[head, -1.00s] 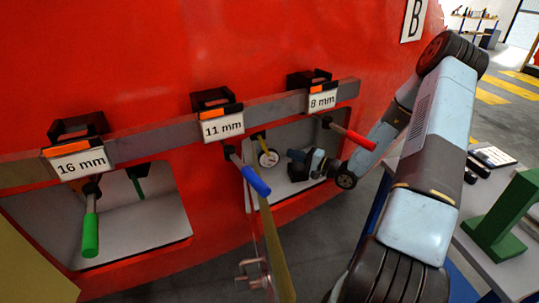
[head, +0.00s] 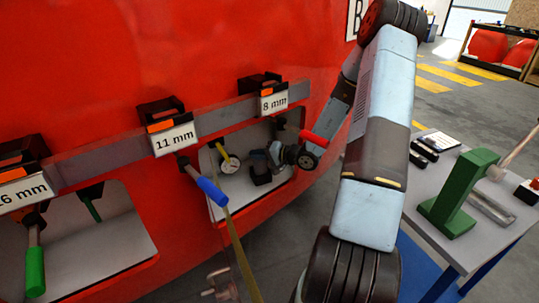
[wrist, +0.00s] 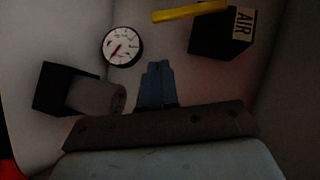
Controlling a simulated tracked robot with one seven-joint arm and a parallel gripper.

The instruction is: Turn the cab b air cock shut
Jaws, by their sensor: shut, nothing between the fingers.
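The cab b air cock shows in the wrist view as a black block with an AIR label (wrist: 226,32) at the upper right. Its yellow handle (wrist: 190,11) reaches out to the left, nearly level in that view. In the head view the yellow handle (head: 221,150) stands at a slant inside the recess under the 8 mm sign. My gripper (wrist: 157,66) is shut and empty, below the handle and apart from it in the wrist view. In the head view my gripper (head: 256,155) is inside the same recess, right of the handle.
A round gauge (wrist: 122,46) and a black block with a grey cylinder (wrist: 95,96) are close to my gripper. Red-handled (head: 314,138) and blue-handled (head: 212,190) tools hang in front of the recess. A table with a green stand (head: 462,190) is at right.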

